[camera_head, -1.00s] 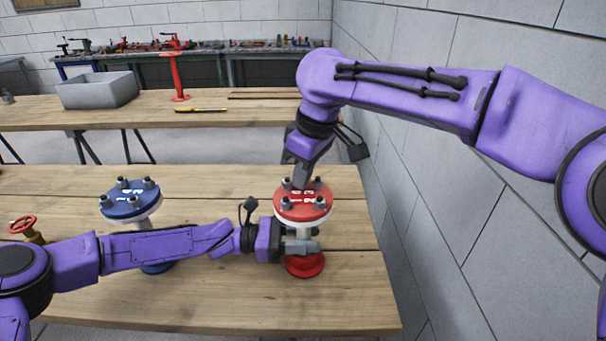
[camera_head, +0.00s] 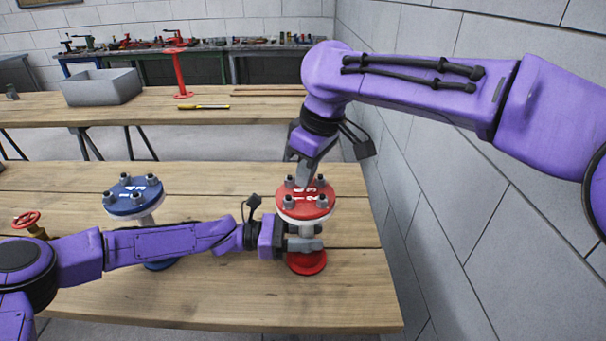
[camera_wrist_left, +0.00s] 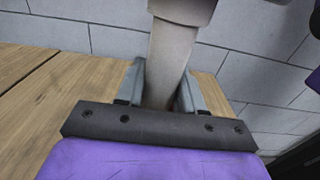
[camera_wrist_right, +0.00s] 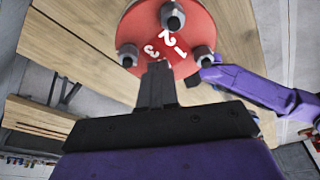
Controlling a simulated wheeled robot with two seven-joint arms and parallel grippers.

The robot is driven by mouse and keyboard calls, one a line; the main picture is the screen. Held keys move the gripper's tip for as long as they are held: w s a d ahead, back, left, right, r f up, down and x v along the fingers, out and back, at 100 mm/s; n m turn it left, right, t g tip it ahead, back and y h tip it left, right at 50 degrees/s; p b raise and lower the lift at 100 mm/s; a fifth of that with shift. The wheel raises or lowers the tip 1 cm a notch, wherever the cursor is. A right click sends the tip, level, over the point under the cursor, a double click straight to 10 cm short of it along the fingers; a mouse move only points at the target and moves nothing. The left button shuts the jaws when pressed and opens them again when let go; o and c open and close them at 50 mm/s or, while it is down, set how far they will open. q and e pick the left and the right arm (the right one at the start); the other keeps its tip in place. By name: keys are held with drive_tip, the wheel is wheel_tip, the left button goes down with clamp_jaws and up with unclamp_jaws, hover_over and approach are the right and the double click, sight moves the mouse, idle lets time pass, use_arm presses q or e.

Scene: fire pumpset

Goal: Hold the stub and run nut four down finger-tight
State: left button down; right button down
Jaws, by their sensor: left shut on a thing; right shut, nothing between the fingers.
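The red-flanged stub (camera_head: 305,203) stands upright on the table, with several nuts on studs around its numbered top flange. My left gripper (camera_head: 305,244) is shut around its grey pipe below the flange; the left wrist view also shows the pipe (camera_wrist_left: 168,70) between the jaws. My right gripper (camera_head: 303,182) points down at the flange's back edge, shut and empty. In the right wrist view its fingertips (camera_wrist_right: 157,68) are beside the flange edge, between a left nut (camera_wrist_right: 128,55) and a right nut (camera_wrist_right: 203,56). Numbers 1, 2 and 3 show; I cannot see a number 4 there.
A blue-flanged stub (camera_head: 133,196) stands left on the same table, behind my left forearm. A red-handled valve (camera_head: 27,222) is at the far left. A block wall (camera_head: 450,200) runs close on the right. A grey bin (camera_head: 100,88) stands on the back table.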

drive_tip(key=v, duration=0.3)
drive_tip(key=a+v, duration=0.1)
drive_tip(key=v, duration=0.1)
drive_tip(key=shift+w+r, duration=0.25)
drive_tip(key=shift+w, duration=0.1)
use_arm(q)
drive_tip(key=c, duration=0.6)
unclamp_jaws()
drive_tip(key=shift+a, duration=0.1)
